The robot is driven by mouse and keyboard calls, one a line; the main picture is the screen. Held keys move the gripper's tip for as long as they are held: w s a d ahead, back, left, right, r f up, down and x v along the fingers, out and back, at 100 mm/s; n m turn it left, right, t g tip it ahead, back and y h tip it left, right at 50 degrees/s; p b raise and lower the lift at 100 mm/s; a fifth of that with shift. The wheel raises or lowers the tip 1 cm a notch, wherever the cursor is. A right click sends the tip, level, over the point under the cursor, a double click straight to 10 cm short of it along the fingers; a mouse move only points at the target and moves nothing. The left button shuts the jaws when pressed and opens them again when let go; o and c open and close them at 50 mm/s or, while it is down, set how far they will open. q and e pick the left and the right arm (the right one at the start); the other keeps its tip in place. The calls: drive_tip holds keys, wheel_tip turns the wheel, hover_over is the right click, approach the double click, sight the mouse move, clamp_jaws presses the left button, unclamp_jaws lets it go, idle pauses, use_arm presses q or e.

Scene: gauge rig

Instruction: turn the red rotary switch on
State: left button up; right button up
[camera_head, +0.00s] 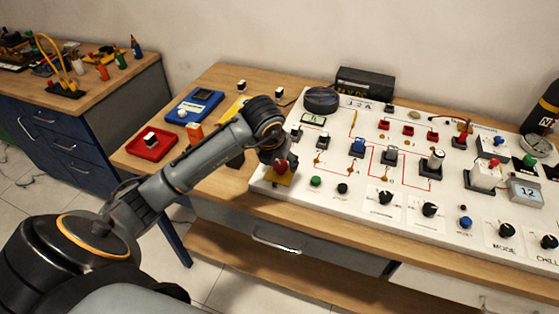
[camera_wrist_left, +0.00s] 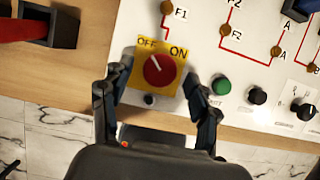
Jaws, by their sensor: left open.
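The red rotary switch (camera_head: 281,166) sits on a yellow plate (camera_head: 284,180) at the left front corner of the white gauge panel (camera_head: 262,187). In the left wrist view the red knob (camera_wrist_left: 160,70) shows from above, and the plate is marked OFF at left and ON at right. The knob's white line points up-left, towards OFF. My left gripper (camera_head: 275,150) is over the switch. In the wrist view its open fingers (camera_wrist_left: 153,77) stand on either side of the yellow plate, apart from the knob. My right gripper is not in view.
A green button (camera_head: 316,181) and a black one (camera_head: 342,188) lie close right of the switch. A red tray (camera_head: 164,151) and a blue meter (camera_head: 194,105) are on the wood at left. The table's front edge is close to the switch.

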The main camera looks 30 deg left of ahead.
use_arm(q)
drive_tip(key=shift+w+f, duration=0.1)
drive_tip(key=shift+f, duration=0.25)
drive_tip(key=c, duration=1.2)
drive_tip(key=shift+o, duration=0.2)
